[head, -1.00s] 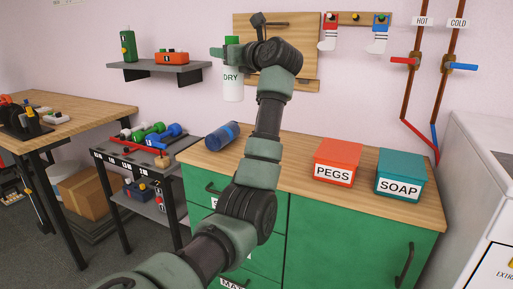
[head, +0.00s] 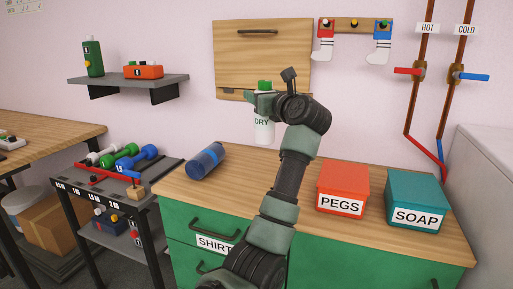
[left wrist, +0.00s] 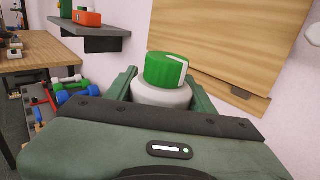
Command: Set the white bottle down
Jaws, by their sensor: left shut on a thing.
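The white bottle (head: 264,132) has a green cap and a label reading "DRY". My left gripper (head: 262,101) is shut on it near its top and holds it upright in front of the wall, above the back of the wooden counter (head: 290,172). In the left wrist view, the bottle's white shoulder and green cap (left wrist: 166,70) show between the two fingers; its lower body is hidden by the gripper. Whether the bottle's base touches the counter is not clear, but it appears raised above it. My right gripper is not in view.
A blue bottle (head: 206,160) lies on the counter's left end. A red PEGS box (head: 343,182) and a teal SOAP box (head: 417,196) stand on the right. A wooden panel (head: 240,60) is on the wall behind. The counter between blue bottle and PEGS box looks free.

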